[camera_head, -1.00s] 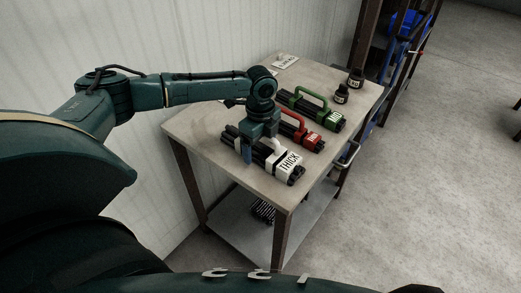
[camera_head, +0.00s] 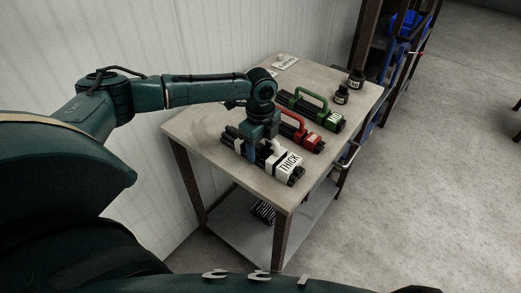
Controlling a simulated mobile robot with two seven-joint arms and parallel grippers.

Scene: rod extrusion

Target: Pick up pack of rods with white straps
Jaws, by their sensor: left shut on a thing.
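The pack of rods with white straps (camera_head: 286,163) lies on the near part of the table top. It is a bundle of dark rods, and its front white strap reads "THICK". My left gripper (camera_head: 262,152) points down over the pack and is shut on its white handle, which the fingers partly hide. The pack appears to rest on the table; I cannot make out a gap beneath it. My right gripper is not in view.
A pack with red straps (camera_head: 312,141) lies close behind the white one, and a pack with green straps (camera_head: 333,121) lies beyond it. Two small black containers (camera_head: 341,94) stand at the far right of the table (camera_head: 200,122). A shelf with blue items stands behind.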

